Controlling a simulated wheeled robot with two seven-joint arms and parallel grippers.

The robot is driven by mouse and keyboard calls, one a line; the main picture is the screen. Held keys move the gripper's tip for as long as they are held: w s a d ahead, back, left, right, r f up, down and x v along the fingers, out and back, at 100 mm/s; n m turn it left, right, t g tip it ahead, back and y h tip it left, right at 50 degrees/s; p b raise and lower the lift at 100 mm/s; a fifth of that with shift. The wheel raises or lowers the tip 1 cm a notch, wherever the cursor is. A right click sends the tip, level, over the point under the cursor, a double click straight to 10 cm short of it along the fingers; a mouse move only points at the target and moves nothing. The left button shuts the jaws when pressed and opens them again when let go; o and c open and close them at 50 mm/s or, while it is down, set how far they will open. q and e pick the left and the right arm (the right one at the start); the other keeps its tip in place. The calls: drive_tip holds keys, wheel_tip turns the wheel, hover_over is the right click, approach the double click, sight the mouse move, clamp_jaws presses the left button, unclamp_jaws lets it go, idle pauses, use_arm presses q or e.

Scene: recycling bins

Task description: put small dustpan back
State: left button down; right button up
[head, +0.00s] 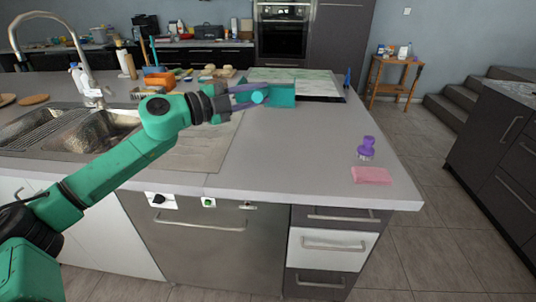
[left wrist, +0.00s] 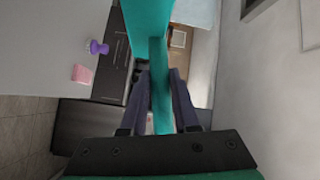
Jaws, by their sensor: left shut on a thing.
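My left gripper (head: 240,95) reaches over the grey island counter (head: 290,140) and is shut on the small teal dustpan (head: 281,94). In the left wrist view the dustpan's handle (left wrist: 160,95) runs between the two dark fingers, with the wide pan (left wrist: 150,15) beyond them. In the head view the pan is on the right side of the fingers, in front of a green and white patterned mat (head: 297,76). Whether the pan touches the counter is hard to tell. My right gripper is not in view.
A purple brush (head: 367,147) and a pink sponge (head: 371,175) are at the counter's right end. A sink (head: 97,128) with a tall faucet is at the left. An orange caddy (head: 158,80) and bottles stand behind it. The counter's middle right is clear.

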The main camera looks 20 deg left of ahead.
use_arm(q)
drive_tip(key=f+b, duration=0.1)
drive_tip(key=f, duration=0.6)
drive_tip(key=f+b, duration=0.2)
drive_tip(key=f, duration=0.5)
drive_tip(key=w+f+b, duration=0.1)
drive_tip(key=f+b, duration=0.1)
drive_tip(key=f, duration=0.4)
drive_tip(key=shift+a+f, duration=0.15)
drive_tip(key=shift+f, duration=0.25)
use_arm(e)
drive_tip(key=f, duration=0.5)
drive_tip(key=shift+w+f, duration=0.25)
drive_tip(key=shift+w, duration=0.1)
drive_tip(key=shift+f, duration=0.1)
use_arm(q)
drive_tip(key=c, duration=0.7)
unclamp_jaws()
drive_tip(key=shift+f, duration=0.15)
drive_tip(key=shift+o, duration=0.2)
drive_tip(key=b+v, duration=0.1)
drive_tip(key=v, duration=1.1)
drive_tip(key=shift+r+b, duration=0.25)
drive_tip(key=shift+b, duration=0.05)
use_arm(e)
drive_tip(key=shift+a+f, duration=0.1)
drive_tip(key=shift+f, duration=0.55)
